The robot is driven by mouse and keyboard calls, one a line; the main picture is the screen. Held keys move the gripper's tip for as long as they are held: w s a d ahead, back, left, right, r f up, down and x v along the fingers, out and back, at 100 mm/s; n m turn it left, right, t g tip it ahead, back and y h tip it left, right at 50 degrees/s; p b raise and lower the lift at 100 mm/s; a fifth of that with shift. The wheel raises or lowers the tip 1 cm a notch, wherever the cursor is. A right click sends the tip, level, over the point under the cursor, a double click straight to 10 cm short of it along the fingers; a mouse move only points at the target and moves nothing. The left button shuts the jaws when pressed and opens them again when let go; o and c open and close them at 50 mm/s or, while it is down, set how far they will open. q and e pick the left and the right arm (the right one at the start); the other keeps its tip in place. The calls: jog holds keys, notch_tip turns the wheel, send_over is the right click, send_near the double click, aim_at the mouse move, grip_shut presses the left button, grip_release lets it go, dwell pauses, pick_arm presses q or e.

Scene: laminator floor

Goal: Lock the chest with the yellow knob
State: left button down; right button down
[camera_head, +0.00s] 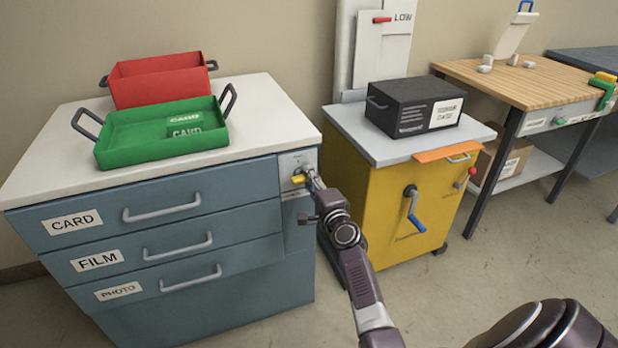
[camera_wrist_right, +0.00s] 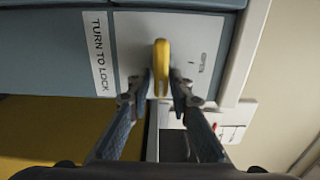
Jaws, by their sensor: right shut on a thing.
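The blue-grey chest (camera_head: 250,218) has a white top and three drawers labelled CARD, FILM and PHOTO, all looking closed. The yellow knob (camera_head: 298,179) is on a pale plate at the chest's upper right front. My right gripper (camera_head: 308,180) is at the knob. In the right wrist view the knob (camera_wrist_right: 161,68) stands between the fingertips of my right gripper (camera_wrist_right: 160,88), which is shut on it. My left gripper is not in view.
A green tray (camera_head: 120,150) and a red tray (camera_head: 160,80) stand on the chest. To the right are a yellow cabinet (camera_head: 385,215) with a blue crank (camera_head: 412,212) and a black box (camera_head: 385,97), then a wooden-topped table (camera_head: 490,83). Floor in front is clear.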

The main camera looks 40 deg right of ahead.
jog(key=shift+a+f, duration=0.15)
jog(key=shift+f, duration=0.05)
jog(key=c, duration=2)
grip_release()
jog(key=shift+o, duration=0.2)
jog(key=shift+r, duration=0.1)
jog(key=v, duration=1.2)
